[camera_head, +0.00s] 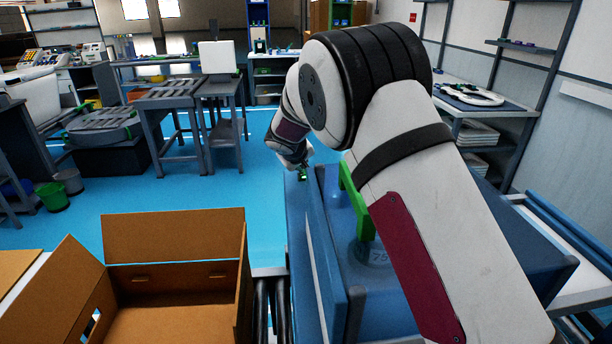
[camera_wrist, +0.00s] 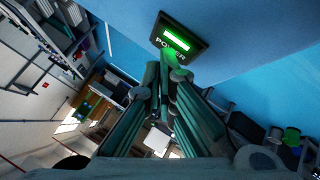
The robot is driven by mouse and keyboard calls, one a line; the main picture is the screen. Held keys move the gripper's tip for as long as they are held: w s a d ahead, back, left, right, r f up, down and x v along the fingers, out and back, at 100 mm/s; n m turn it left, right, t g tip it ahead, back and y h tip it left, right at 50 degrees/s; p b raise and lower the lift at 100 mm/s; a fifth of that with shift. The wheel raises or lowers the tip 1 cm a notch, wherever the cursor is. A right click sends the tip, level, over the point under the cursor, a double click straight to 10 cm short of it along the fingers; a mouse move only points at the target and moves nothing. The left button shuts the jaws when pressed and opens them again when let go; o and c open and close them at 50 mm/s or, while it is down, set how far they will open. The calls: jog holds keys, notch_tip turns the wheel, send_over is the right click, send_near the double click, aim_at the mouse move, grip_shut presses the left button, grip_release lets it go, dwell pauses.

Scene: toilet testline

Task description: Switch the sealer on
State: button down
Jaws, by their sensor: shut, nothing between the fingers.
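The blue sealer (camera_head: 375,285) stands at the right of the head view, partly hidden behind my arm, with a green frame (camera_head: 357,203) on top. Its power switch (camera_wrist: 179,38) shows in the wrist view: a black panel marked POWER with a bar lit bright green, set in the sealer's blue surface. My gripper (camera_wrist: 166,72) is shut and empty, its fingertips right by the lower edge of the panel; I cannot tell whether they touch it. In the head view my gripper (camera_head: 302,172) is small, at the sealer's far left end, with a little green showing beside it.
An open cardboard box (camera_head: 175,235) stands at the lower left, beside rollers (camera_head: 272,305) along the sealer's left side. Grey work tables (camera_head: 222,88) stand further back. A shelf rack (camera_head: 505,100) is at the right. The blue floor (camera_head: 190,190) between is clear.

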aim_at(303, 175)
jog(key=shift+r, duration=0.35)
notch_tip(303, 175, up, 6)
jog(key=shift+p, duration=0.35)
dwell(0.3)
